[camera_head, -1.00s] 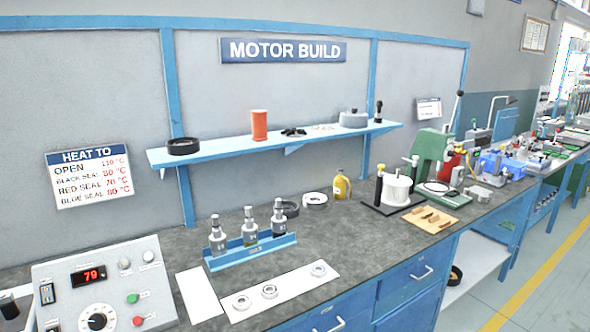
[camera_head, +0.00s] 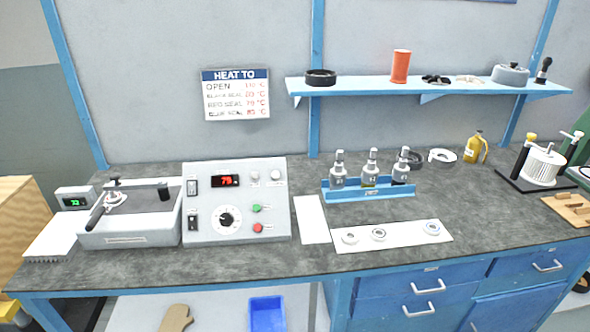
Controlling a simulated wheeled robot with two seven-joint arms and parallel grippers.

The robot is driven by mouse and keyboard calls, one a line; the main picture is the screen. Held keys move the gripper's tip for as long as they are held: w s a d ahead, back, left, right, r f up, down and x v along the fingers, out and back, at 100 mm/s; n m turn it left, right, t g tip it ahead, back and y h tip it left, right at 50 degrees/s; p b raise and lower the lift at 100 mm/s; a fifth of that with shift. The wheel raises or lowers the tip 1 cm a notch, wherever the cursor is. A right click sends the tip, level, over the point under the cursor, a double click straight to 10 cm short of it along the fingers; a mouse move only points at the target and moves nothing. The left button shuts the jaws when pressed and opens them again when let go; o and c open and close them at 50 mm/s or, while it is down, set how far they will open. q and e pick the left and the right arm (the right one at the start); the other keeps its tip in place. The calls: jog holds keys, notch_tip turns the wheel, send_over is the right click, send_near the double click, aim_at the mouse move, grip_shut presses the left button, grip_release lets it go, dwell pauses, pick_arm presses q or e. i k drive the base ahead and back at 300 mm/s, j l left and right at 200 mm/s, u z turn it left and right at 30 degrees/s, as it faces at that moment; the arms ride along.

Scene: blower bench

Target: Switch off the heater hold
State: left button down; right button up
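The heater control box (camera_head: 237,203) stands on the left part of the bench. Its sloped grey face has a red lit display (camera_head: 226,181), a dial (camera_head: 226,219), a green button (camera_head: 257,208) and a red button (camera_head: 258,228). I cannot tell which control is the heater hold. The heater unit (camera_head: 130,230) with a black lever is directly left of the box. Neither of my grippers is in view.
A small green-lit meter (camera_head: 74,199) stands far left. Right of the box lie white mats (camera_head: 312,220) with several rings, and a blue rack (camera_head: 369,193) holding metal parts. A HEAT TO sign (camera_head: 236,94) hangs above. The bench's front strip is clear.

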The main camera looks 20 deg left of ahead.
aim_at(191, 186)
jog(key=u, duration=1.45)
